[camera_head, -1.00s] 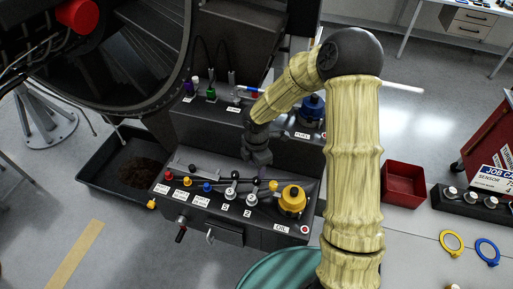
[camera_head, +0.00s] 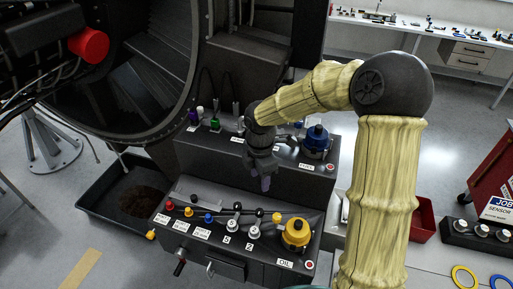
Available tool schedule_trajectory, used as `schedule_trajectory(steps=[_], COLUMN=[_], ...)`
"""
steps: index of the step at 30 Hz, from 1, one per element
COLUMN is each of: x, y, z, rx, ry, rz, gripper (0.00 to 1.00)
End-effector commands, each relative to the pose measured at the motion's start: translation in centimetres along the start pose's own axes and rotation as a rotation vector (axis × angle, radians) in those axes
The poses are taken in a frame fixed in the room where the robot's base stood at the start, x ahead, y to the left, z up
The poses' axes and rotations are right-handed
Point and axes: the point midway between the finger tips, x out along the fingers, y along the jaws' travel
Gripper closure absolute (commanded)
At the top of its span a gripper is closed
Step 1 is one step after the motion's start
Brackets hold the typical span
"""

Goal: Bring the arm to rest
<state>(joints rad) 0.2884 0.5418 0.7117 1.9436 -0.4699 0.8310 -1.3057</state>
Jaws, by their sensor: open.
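My arm, in a pale yellow ribbed cover with dark joints, rises at the right of the head view and bends left over the dark control bench. My gripper (camera_head: 262,180) points down above the bench, between its raised back part and the lower front panel. Its jaws are small and dark here, with a purplish part at the tip. I see no object clearly held in it.
The front panel (camera_head: 230,262) carries coloured knobs and a yellow oil cap (camera_head: 296,234). A blue cap (camera_head: 317,138) sits on the back part. A dark tray (camera_head: 105,200) lies left, a red bin (camera_head: 424,220) right. The engine (camera_head: 150,60) stands at the back left.

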Motion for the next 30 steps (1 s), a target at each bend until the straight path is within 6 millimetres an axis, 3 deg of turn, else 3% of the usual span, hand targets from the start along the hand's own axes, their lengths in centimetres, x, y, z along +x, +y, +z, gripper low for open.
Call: schedule_trajectory(steps=[6,11,24,30], x=[0.3,1.4,4.1,4.6], y=[-0.3,-2.5,-13.4,-16.8], z=[0.1,0.4,3.2,3.9], rx=[0.031,0.245,1.479,1.908], ry=[-0.003,-0.021,0.035,0.134], rz=[-0.001,0.003,0.162,0.228], gripper=[0.53,0.53,0.53,0.53])
